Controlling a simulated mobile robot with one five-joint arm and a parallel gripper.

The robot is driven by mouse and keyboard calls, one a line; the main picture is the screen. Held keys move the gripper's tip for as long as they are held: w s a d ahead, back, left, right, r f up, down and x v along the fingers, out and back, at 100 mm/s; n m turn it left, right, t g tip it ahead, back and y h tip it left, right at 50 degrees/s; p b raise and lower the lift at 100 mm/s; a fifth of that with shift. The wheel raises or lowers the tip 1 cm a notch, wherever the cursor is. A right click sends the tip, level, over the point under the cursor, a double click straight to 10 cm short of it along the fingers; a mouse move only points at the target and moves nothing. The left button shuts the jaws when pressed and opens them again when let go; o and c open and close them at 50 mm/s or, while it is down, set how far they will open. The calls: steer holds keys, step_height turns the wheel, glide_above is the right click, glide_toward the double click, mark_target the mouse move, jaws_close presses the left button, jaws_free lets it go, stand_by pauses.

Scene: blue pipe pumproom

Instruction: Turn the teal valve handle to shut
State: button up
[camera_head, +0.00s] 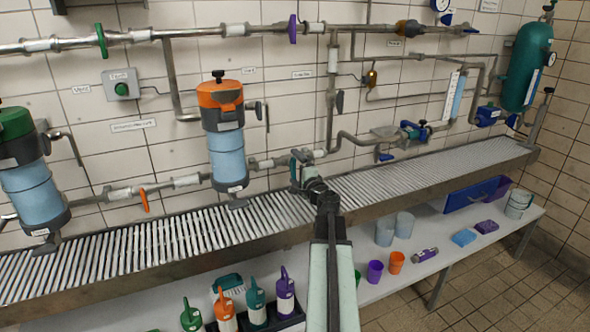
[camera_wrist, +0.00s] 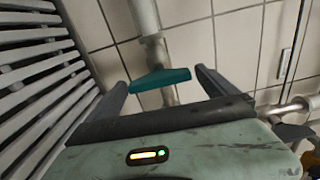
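The teal valve handle (camera_wrist: 160,79) shows in the wrist view as a short flat bar, lying roughly across a grey pipe (camera_wrist: 146,18) and slightly tilted. My gripper (camera_wrist: 163,84) is open, with one dark finger on each side of the handle and visible gaps to both ends. I see no clear contact. In the head view my gripper (camera_head: 305,172) is at the lower wall pipe, just right of the orange-topped canister (camera_head: 222,130). There my gripper and arm largely hide the handle.
A slatted metal shelf (camera_head: 400,182) runs beneath the pipe, close to my gripper. A blue valve (camera_head: 413,130) is farther right on the pipe line, and an orange handle (camera_head: 144,200) farther left. Jugs and cups stand on the lower white shelf (camera_head: 400,268).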

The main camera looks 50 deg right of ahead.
steer(key=shift+a, duration=0.1)
steer(key=v, duration=0.7)
steer(key=shift+s, duration=0.35)
steer(key=shift+a, duration=0.1)
